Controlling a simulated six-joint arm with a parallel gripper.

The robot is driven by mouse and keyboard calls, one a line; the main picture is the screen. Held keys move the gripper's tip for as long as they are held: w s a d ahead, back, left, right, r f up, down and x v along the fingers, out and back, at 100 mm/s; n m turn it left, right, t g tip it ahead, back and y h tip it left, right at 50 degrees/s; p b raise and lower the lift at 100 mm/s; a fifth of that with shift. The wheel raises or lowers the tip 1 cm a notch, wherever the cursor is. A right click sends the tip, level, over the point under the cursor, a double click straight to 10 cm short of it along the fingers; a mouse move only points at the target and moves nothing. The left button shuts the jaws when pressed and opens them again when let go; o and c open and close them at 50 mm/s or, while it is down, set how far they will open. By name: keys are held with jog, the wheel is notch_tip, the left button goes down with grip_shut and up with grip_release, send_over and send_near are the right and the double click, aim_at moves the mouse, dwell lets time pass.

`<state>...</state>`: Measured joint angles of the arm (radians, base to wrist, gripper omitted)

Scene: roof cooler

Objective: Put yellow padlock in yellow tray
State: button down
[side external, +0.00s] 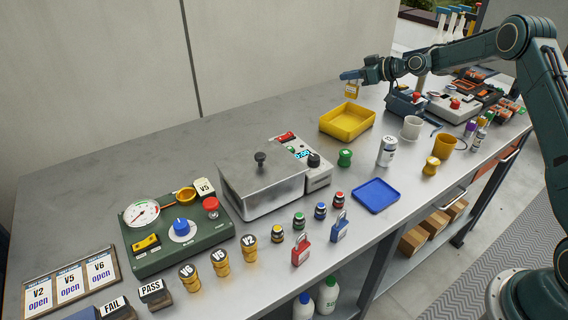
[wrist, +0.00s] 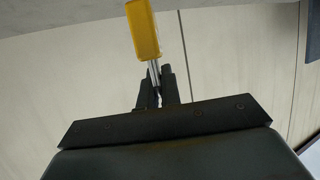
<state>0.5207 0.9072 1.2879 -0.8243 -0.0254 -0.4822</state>
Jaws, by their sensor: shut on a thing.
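The yellow padlock (side external: 351,89) hangs in the air, held by its shackle, in the side external view. My gripper (side external: 352,75) is shut on it. In the wrist view the padlock's yellow body (wrist: 143,30) sticks out beyond the fingertips, with its metal shackle between the fingers of my gripper (wrist: 155,90). The yellow tray (side external: 331,130) stands on the grey bench just below the padlock in the picture, and its inside looks empty. The padlock is apart from the tray. The tray is not visible in the wrist view.
A blue tray (side external: 377,196), a green knob-like piece (side external: 345,158), a can (side external: 387,151) and a white mug (side external: 411,128) stand nearby. A metal box (side external: 262,185) is to the left. Red (side external: 300,256) and blue (side external: 339,232) padlocks stand near the front edge. The bench behind the yellow tray is clear.

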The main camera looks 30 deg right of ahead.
aim_at(347, 96)
notch_tip(347, 96, down, 6)
jog(key=shift+r, duration=0.1)
jog(key=shift+f, duration=2.2)
jog(key=shift+f, duration=0.1)
jog(key=c, duration=1.6)
grip_release()
jog(key=shift+s+r, duration=0.15)
jog(key=shift+r, duration=0.05)
jog(key=v, duration=1.1)
jog(key=shift+s, duration=0.3)
